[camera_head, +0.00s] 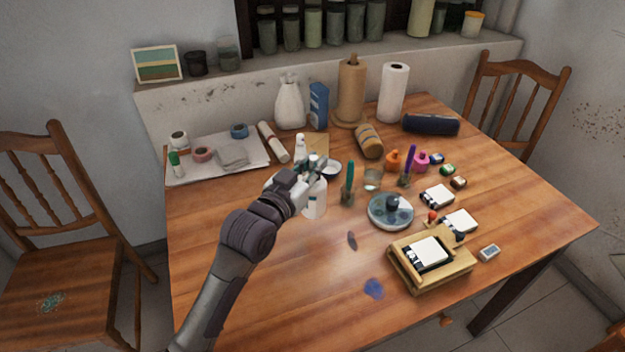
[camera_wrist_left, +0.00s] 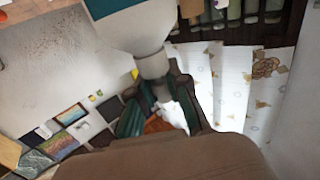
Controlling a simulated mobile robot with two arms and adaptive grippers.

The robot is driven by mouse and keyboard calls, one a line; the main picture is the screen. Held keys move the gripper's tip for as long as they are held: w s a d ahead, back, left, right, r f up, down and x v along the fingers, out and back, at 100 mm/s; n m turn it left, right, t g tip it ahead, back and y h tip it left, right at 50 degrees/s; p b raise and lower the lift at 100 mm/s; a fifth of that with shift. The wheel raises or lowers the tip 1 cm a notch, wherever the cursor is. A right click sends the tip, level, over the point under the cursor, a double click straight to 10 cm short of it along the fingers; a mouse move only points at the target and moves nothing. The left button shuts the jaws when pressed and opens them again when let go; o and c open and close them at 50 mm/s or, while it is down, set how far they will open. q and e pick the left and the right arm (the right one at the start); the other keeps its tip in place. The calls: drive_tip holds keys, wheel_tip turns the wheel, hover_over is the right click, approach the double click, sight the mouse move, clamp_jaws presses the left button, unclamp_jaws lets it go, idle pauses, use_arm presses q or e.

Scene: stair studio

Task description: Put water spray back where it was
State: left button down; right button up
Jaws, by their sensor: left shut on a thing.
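The water spray (camera_head: 314,203) is a pale, whitish bottle at the middle-left of the wooden table. My left gripper (camera_head: 303,177) is shut around its narrow neck, and the fingers hide part of it. In the left wrist view the pale bottle body (camera_wrist_left: 140,28) shows large, its grey neck between the fingers of the left gripper (camera_wrist_left: 160,98). I cannot tell whether the bottle's base touches the table. A white upright shape (camera_head: 301,146) shows just behind the gripper; I cannot tell whether it is the spray's head or another thing. My right gripper is not in view.
A green brush (camera_head: 348,180) stands close right of the bottle, near a clear glass (camera_head: 372,179) and a round palette (camera_head: 378,209). The table's front left is free.

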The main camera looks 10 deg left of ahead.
use_arm(q)
drive_tip(key=w+f, duration=0.1)
drive_tip(key=w+a+f, duration=0.1)
drive_tip(key=w, duration=0.1)
drive_tip(key=shift+w, duration=0.2)
drive_tip(key=shift+f, duration=2.05)
drive_tip(key=shift+f+b, duration=0.2)
drive_tip(key=shift+b, duration=0.1)
drive_tip(key=c, duration=1.1)
unclamp_jaws()
drive_tip(key=shift+c, duration=0.2)
